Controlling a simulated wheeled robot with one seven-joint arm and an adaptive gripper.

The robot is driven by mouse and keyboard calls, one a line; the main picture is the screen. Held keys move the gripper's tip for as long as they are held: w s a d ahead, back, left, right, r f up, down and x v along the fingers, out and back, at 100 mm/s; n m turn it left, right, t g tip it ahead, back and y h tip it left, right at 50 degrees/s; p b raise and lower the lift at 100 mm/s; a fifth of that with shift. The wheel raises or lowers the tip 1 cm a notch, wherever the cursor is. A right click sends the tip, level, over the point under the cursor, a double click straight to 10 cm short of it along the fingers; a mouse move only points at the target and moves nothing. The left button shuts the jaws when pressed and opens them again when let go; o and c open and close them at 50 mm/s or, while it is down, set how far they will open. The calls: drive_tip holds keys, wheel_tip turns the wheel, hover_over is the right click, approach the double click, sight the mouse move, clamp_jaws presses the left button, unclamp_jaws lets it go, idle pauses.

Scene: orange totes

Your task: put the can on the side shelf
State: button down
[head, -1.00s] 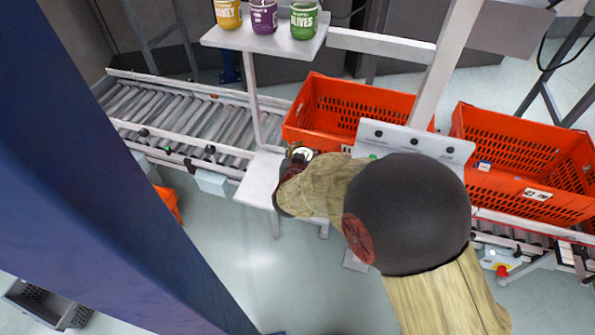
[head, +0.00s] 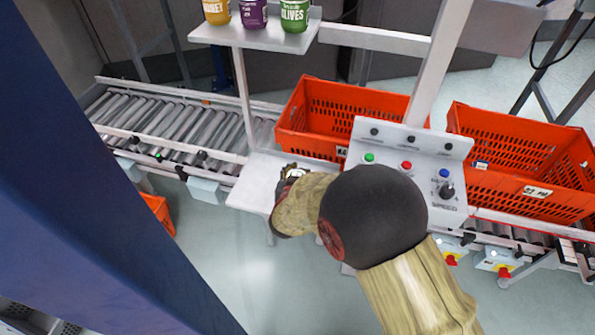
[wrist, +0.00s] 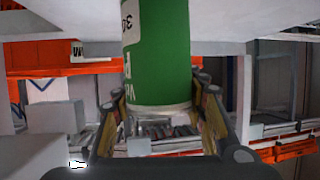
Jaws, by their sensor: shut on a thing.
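A green can (wrist: 158,55) with white lettering stands between the fingers of my gripper (wrist: 160,98) in the wrist view. The gripper is shut on it. The lettering is upside down in that view, and one end of the can is cut off by the top edge. In the head view my gripper (head: 291,171) is over the low white side shelf (head: 247,192), near its right part. My own arm hides most of the can there. I cannot tell whether the can touches the shelf.
An upper white shelf (head: 222,36) holds honey (head: 216,10), a purple can (head: 253,13) and olives (head: 294,14). A control panel (head: 410,140) and orange totes (head: 330,118) (head: 520,155) stand right of the gripper. A roller conveyor (head: 165,125) runs at left. The low shelf's left part is bare.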

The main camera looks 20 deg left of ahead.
drive_tip(key=c, duration=1.1)
unclamp_jaws()
drive_tip(key=shift+o, duration=0.4)
drive_tip(key=shift+r, duration=0.15)
drive_tip(key=p+v, duration=0.4)
drive_tip(key=v, duration=0.8)
drive_tip(key=shift+r, duration=0.1)
